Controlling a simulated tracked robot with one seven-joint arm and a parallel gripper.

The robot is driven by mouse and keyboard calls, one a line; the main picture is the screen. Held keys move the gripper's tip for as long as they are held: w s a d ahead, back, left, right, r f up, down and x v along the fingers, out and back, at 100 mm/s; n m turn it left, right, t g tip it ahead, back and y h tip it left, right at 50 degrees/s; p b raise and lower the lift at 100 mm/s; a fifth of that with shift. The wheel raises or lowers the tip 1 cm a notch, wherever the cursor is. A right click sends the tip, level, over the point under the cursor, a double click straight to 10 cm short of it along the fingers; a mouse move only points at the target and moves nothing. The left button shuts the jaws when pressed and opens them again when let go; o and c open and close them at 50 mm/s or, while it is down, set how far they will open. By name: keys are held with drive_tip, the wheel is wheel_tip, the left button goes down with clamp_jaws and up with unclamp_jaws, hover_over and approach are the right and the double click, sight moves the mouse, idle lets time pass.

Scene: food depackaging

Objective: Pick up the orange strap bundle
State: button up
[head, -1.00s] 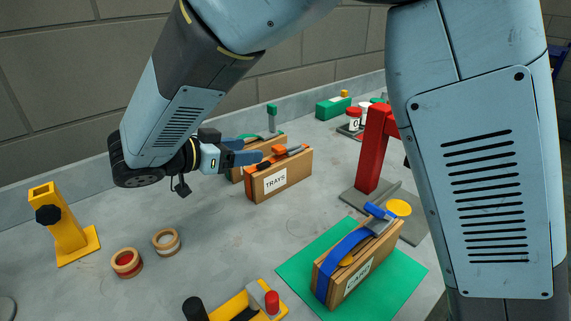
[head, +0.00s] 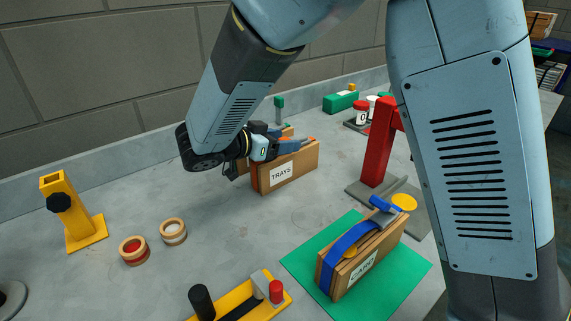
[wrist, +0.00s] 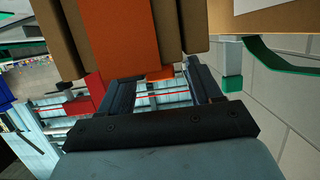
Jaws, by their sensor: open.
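The orange strap bundle is a brown cardboard bundle labelled TRAYS (head: 293,172), upright on the table at the back middle. In the head view most of its orange strap is hidden behind my gripper (head: 290,145). My gripper is at the bundle's top, with its blue fingers open and nothing visibly clamped. In the wrist view the orange strap (wrist: 127,40) runs down the brown layers, and an orange piece shows between the fingertips (wrist: 160,80). Whether the fingers touch the strap or cardboard I cannot tell.
A green-strapped bundle (wrist: 275,18) stands close beside, behind the TRAYS bundle. A red post (head: 377,150) stands to the right. Tape rolls (head: 134,250) and a yellow stand (head: 70,215) are at left.

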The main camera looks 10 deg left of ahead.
drive_tip(key=x, duration=0.3)
drive_tip(key=shift+w+f, duration=0.15)
drive_tip(key=shift+f, duration=0.05)
drive_tip(key=shift+c, duration=0.2)
clamp_jaws()
drive_tip(key=shift+r, duration=0.1)
